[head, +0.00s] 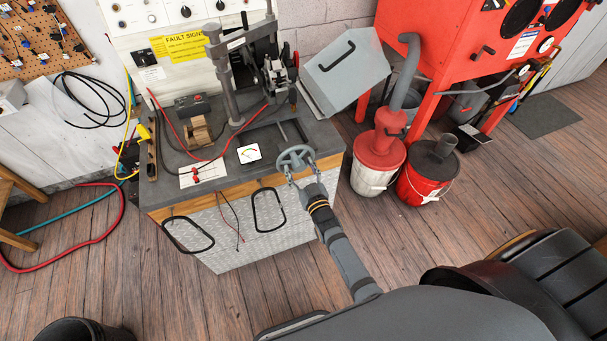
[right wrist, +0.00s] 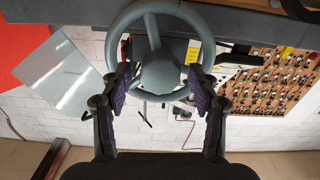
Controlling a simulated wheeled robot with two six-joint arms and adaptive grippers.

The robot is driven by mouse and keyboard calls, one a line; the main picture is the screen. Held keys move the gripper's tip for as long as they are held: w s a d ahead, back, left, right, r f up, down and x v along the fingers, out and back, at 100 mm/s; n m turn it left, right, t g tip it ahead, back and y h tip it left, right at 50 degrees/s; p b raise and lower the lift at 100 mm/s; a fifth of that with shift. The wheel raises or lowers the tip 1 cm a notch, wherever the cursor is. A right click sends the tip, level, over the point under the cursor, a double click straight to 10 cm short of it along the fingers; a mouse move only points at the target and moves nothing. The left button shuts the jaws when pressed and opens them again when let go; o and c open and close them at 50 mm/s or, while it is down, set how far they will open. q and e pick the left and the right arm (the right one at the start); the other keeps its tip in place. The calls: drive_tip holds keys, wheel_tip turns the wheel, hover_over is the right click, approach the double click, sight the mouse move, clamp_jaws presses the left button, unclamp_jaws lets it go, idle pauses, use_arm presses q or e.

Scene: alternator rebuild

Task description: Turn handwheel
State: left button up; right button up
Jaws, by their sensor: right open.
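The grey handwheel (head: 295,156) sits at the front right corner of the test bench. In the right wrist view the handwheel (right wrist: 162,72) fills the upper middle, with its hub and spokes facing me. My right gripper (head: 303,178) is at the near side of the wheel in the head view. In the right wrist view my right gripper (right wrist: 160,88) is open, with one finger at each side of the lower rim. I cannot tell whether the fingers touch the rim. My left gripper is not in view.
The bench top (head: 215,168) holds a press (head: 228,85), a small gauge (head: 249,153) and red leads. Black handles (head: 268,210) stick out from the bench front. A white bucket (head: 374,172) and a red bucket (head: 424,183) stand to the right.

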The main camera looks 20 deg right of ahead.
drive_tip(key=s, duration=1.1)
drive_tip(key=shift+s+d, duration=0.2)
drive_tip(key=shift+s, duration=0.1)
drive_tip(key=s+d+f+g, duration=0.1)
drive_tip(key=s+f+g, duration=0.35)
drive_tip(key=f, duration=0.75)
drive_tip(key=s+d+f+g, duration=0.25)
drive_tip(key=s+f, duration=0.25)
drive_tip(key=f, duration=0.7)
drive_tip(key=s+d+f+g, duration=0.2)
drive_tip(key=s+f, duration=0.3)
drive_tip(key=s, duration=0.3)
drive_tip(key=s+d+f+g+h, duration=0.1)
drive_tip(key=s+f+g, duration=0.3)
drive_tip(key=s, duration=0.4)
drive_tip(key=s+d+f+g, duration=0.3)
drive_tip(key=s+f, duration=0.3)
drive_tip(key=s, duration=0.2)
drive_tip(key=shift+s+d+f+m+g, duration=0.3)
drive_tip(key=shift+s+d+m+g, duration=0.1)
drive_tip(key=shift+d, duration=0.15)
